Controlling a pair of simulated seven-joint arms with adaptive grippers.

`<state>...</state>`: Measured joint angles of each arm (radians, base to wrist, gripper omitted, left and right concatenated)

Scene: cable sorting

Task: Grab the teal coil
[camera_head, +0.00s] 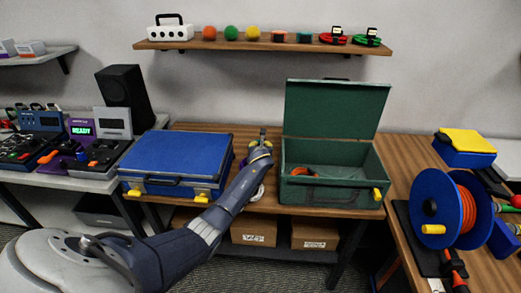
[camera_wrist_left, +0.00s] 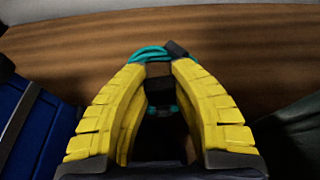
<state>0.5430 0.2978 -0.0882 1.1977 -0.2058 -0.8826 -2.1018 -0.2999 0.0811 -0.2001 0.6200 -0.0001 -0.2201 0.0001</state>
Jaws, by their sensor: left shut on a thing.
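The teal coil (camera_wrist_left: 150,52) shows in the left wrist view, between and just beyond the tips of my yellow-fingered left gripper (camera_wrist_left: 160,68). A dark piece sits at its right side, and more teal shows lower between the fingers. The gripper is shut on the coil; the fingers hide part of it. In the head view my left gripper (camera_head: 261,146) is over the wooden table, between the blue case and the open green case. The coil cannot be made out clearly there. My right gripper is not in view.
The closed blue case (camera_head: 180,158) is left of the gripper. The open green case (camera_head: 335,195), lid raised, is to the right with an orange coil (camera_head: 304,170) inside. A wall shelf (camera_head: 265,46) holds small items. A blue cable reel (camera_head: 440,205) stands far right.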

